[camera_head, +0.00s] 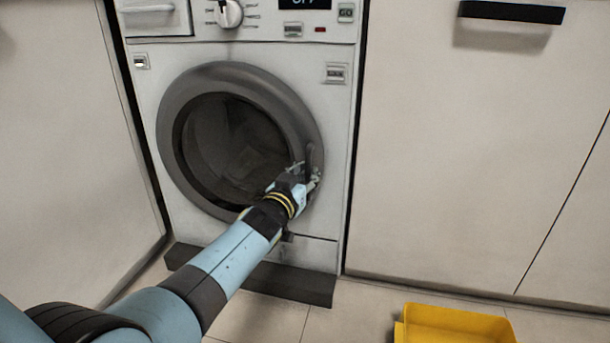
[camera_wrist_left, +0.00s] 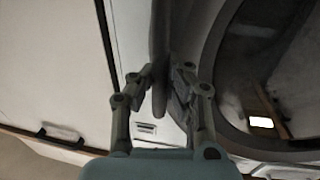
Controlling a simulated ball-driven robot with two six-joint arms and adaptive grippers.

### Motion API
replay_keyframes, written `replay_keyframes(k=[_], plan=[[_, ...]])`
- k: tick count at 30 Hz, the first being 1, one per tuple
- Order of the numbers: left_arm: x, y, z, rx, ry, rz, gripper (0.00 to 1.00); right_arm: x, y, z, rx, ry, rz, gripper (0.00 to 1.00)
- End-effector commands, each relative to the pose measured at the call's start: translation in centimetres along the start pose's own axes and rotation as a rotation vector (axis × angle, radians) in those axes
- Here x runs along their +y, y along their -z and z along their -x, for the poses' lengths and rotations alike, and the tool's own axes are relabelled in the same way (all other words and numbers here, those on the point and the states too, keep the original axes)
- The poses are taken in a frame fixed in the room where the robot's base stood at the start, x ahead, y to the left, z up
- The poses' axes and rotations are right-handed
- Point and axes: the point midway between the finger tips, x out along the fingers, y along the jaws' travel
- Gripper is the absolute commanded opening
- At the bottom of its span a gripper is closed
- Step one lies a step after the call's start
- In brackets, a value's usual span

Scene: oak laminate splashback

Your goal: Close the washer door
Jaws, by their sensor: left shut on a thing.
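The white washer stands in the middle of the head view, with its round grey-rimmed door (camera_head: 222,76) and dark glass facing me. The door lies against or very near the washer's front; I cannot tell if it is latched. My left gripper (camera_head: 308,174) is at the door's right edge, shut on the dark door handle (camera_head: 312,154). In the left wrist view, the fingers of the left gripper (camera_wrist_left: 163,88) stand on both sides of the handle (camera_wrist_left: 159,45). The gripper hides part of the door's lower right rim. My right gripper is out of view.
A yellow bin (camera_head: 455,322) stands on the tiled floor at the lower right. A white cabinet (camera_head: 470,150) with a black handle (camera_head: 511,12) is right of the washer. A pale panel (camera_head: 65,140) stands to the left. Floor in front of the washer is partly clear.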

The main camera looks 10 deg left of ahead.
Motion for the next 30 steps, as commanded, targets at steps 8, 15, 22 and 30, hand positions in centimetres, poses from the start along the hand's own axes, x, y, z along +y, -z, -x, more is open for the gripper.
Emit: replay_keyframes(k=[8,15,22,30], plan=[[0.8,-0.1,0.0,0.001,-0.007,0.005,0.37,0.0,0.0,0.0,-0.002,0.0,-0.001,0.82],[0.6,0.1,0.0,0.003,-0.005,0.006,0.38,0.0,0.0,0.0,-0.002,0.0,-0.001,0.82],[0.5,0.1,0.1,0.003,-0.004,0.006,0.38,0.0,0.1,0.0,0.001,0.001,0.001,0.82],[0.5,-0.1,3.7,0.001,-0.003,0.005,0.38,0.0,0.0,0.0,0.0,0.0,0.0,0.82]])
